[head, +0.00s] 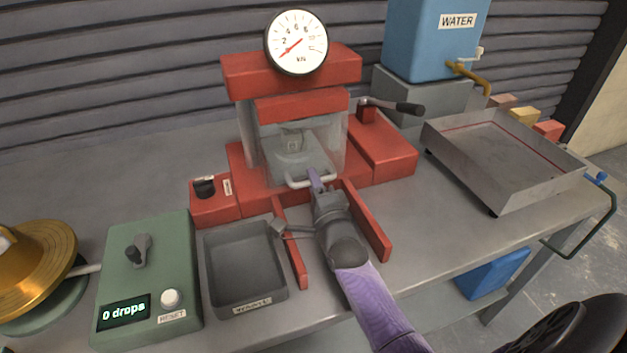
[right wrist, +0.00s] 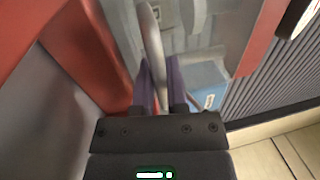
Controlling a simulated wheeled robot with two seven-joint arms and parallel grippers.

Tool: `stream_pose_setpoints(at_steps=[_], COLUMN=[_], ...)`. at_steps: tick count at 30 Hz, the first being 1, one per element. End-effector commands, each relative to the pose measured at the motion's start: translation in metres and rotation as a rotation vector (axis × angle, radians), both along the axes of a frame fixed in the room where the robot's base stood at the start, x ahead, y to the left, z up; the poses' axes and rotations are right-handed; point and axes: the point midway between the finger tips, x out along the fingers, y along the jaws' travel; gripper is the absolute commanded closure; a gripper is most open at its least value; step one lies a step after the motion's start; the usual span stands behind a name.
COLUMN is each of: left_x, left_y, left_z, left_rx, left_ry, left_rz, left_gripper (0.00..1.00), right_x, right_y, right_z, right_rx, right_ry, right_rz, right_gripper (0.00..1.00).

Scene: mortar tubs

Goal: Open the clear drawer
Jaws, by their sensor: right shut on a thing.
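The clear drawer (head: 292,166) sits in the red press (head: 305,107), between its uprights, and looks shut or nearly so. A pale grey bar handle (head: 298,184) is on its front. My right gripper (head: 315,182) is at the handle, coming from the front. In the right wrist view the two purple fingers (right wrist: 161,85) are closed around the handle bar (right wrist: 152,50). Part of the handle is hidden by the fingers. My left gripper does not show in either view.
Two red rails (head: 366,222) run forward from the press, on either side of my right gripper. A grey tray (head: 243,270) and a green counter box (head: 150,275) stand to the left. A metal tray (head: 500,165) and a blue water tank (head: 430,40) stand to the right.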

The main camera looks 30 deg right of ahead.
Motion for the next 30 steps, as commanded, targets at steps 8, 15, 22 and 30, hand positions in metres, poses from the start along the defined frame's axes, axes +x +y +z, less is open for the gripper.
stream_pose_setpoints(at_steps=[8,15,22,30], left_x=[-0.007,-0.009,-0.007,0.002], left_y=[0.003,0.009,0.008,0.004], left_z=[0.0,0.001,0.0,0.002], left_rx=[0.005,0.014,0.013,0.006], left_ry=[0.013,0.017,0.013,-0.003], left_rz=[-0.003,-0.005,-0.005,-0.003], left_gripper=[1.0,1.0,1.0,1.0], right_x=[0.0,0.0,0.0,-0.002], right_y=[0.0,0.0,0.0,0.001], right_z=[-0.001,-0.001,-0.001,0.0], right_rx=[0.0,0.0,0.0,0.001], right_ry=[0.002,0.002,0.002,0.003], right_rz=[0.0,0.0,0.0,0.001], right_gripper=[1.0,1.0,1.0,1.0])
